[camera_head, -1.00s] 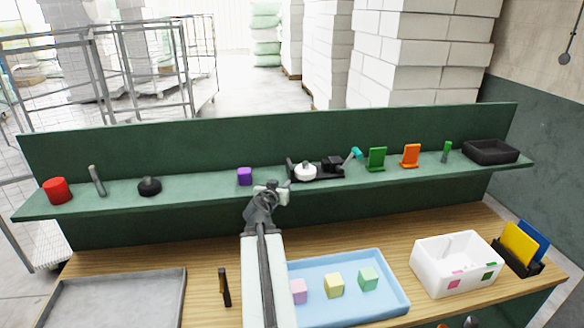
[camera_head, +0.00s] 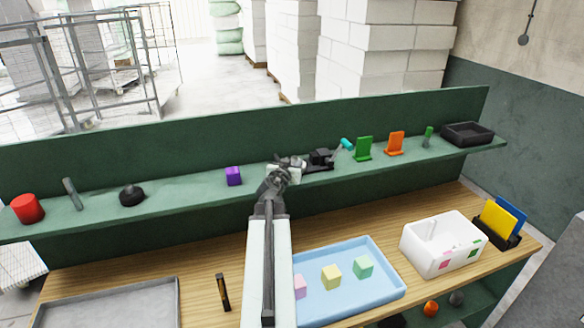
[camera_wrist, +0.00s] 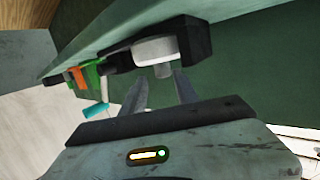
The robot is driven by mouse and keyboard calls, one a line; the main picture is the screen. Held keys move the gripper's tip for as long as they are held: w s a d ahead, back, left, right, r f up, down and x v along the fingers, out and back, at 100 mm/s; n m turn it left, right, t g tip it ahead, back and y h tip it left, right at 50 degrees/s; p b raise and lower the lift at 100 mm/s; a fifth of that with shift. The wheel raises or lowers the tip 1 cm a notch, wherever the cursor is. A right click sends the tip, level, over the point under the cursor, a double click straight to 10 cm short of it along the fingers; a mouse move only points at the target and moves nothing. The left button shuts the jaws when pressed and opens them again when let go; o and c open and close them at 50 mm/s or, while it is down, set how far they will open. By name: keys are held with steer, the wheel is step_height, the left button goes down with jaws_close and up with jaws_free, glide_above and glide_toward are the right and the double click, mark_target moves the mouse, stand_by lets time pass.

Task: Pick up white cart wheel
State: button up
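The white cart wheel (camera_wrist: 155,50) shows in the wrist view as a white disc with a short grey stub, seated in a dark holder (camera_wrist: 195,42) on the green shelf. My gripper (camera_wrist: 162,80) has its two grey fingers apart, with the tips just short of the wheel and the stub between their lines. Nothing is held. In the head view my gripper (camera_head: 292,163) is at the shelf and covers most of the wheel. I cannot tell there whether the fingers touch it.
The shelf's back panel (camera_head: 200,145) rises behind. A blue tray (camera_head: 385,288) lies below.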

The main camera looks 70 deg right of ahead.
mark_target(293, 159)
steer(key=shift+w+d+f, duration=0.1)
steer(key=shift+w+d, duration=0.15)
steer(key=shift+d, duration=0.1)
steer(key=b+x, duration=0.1)
steer(key=x, duration=0.3)
steer(key=shift+w+d+f, duration=0.1)
steer(key=shift+w+d, duration=0.05)
steer(key=shift+d, duration=0.1)
steer(key=shift+a, duration=0.15)
steer(key=shift+c, duration=0.7)
jaws_close()
steer(key=shift+r, duration=0.2)
